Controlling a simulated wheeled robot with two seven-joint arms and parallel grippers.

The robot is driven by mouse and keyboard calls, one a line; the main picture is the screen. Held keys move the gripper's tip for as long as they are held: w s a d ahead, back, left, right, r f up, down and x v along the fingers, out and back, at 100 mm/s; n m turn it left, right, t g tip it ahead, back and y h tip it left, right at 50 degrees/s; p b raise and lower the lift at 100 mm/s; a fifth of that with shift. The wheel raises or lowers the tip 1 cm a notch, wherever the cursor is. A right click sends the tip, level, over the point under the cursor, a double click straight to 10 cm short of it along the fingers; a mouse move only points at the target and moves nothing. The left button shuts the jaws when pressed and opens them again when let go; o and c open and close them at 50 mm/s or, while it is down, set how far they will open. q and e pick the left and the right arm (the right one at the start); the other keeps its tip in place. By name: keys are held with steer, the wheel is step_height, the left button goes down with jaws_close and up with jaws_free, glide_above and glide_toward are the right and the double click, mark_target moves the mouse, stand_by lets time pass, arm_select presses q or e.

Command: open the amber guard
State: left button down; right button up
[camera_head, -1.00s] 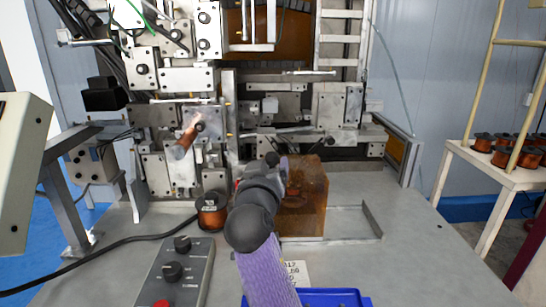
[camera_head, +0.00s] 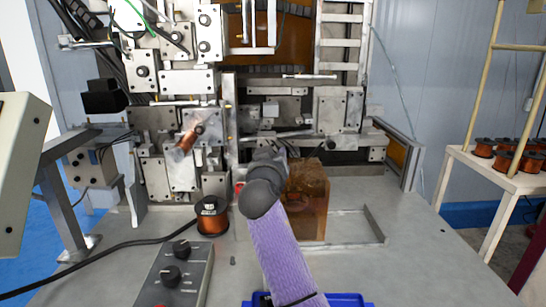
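The amber guard (camera_head: 312,205) is a see-through brownish box on the machine's grey bed, right of the picture's middle. Its left part is hidden behind my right arm, and I cannot tell how far it is open. My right gripper (camera_head: 267,156) is at the guard's upper left, at the end of the purple-sleeved arm. The wrist covers its fingers, so their opening and any contact with the guard do not show. My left gripper is out of view.
A copper spool (camera_head: 211,216) stands left of my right arm. A control box with knobs (camera_head: 174,275) is at the front left. A blue tray (camera_head: 350,299) is at the front edge. A low metal frame (camera_head: 368,224) lies right of the guard; the bed beyond is clear.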

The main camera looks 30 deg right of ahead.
jaws_close()
stand_by(1.0)
